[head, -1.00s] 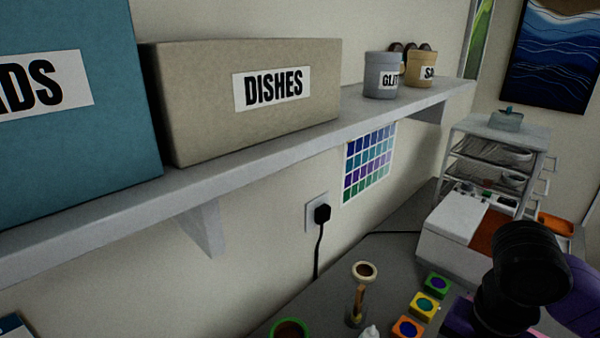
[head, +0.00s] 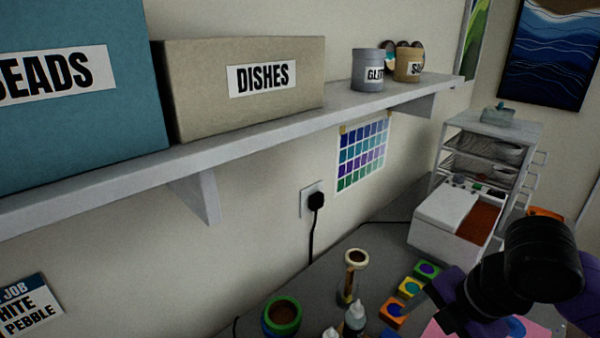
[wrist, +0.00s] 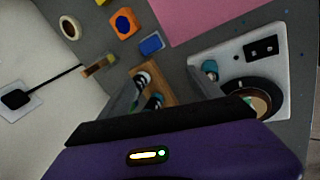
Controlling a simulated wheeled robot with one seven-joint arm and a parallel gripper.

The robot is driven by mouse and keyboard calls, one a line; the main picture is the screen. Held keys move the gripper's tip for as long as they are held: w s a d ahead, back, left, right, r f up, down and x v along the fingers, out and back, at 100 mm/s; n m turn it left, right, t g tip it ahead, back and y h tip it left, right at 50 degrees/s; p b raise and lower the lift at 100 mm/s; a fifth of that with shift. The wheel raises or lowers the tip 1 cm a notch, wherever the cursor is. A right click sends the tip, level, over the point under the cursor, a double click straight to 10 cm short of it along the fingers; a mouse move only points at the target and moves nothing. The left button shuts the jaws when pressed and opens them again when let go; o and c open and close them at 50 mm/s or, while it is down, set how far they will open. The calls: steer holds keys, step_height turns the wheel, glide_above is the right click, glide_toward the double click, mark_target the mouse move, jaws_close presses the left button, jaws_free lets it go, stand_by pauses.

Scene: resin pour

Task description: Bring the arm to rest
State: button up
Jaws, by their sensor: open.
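My gripper (wrist: 166,84) is open in the wrist view, its two grey fingers apart above the worktop. Nothing shows held between them. Beyond the fingers, small bottles with dark and white caps stand on a wooden tray (wrist: 178,88). In the head view my dark and purple arm is at the lower right, over the worktop near the pink sheet (head: 447,328). The gripper's fingertips are hard to make out there.
Near the arm are an hourglass-like timer (head: 353,276), white bottles (head: 355,317), a green-rimmed cup (head: 281,314) and coloured blocks (head: 409,288). A white machine (head: 448,212) stands behind. A white device (wrist: 280,42) with a round dark top is at right. A shelf (head: 250,132) runs above.

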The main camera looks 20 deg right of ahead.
steer(key=w+a+r+m+t+y, duration=0.2)
steer(key=w+a+r+t, duration=0.1)
steer(key=w+r+t, duration=0.3)
steer(key=w+a+r+m+t+y, duration=0.1)
steer(key=w+a+r+m+t, duration=0.2)
steer(key=w+r, duration=0.5)
step_height(320, 180, up, 14)
steer(key=f+m+t+h, duration=0.1)
steer(key=m+t+h, duration=0.2)
steer(key=m+t, duration=0.75)
steer(key=s+f+m+g+h, duration=0.3)
steer(key=s+f+m+h, duration=0.8)
steer(key=f, duration=0.4)
steer(key=s+a+f+n+g+y, duration=0.1)
steer(key=s+a+f+n+y, duration=0.1)
steer(key=s+f, duration=0.4)
steer(key=s+a+f+n+g+y, duration=0.2)
steer(key=s+a+f+n+y, duration=0.1)
steer(key=s, duration=0.6)
steer(key=s+a+f+n+g+y+b, duration=0.1)
steer(key=s+a+f+n+g+y, duration=0.1)
steer(key=s+f, duration=0.6)
steer(key=shift+a+f+n+g+y, duration=0.2)
steer(key=shift+a+y, duration=0.25)
steer(key=shift+y, duration=0.25)
steer(key=shift+a+f+n+g+y, duration=0.15)
steer(key=shift+a+y, duration=0.3)
steer(key=shift+y, duration=0.25)
steer(key=shift+w+a, duration=0.1)
steer(key=shift+a, duration=0.05)
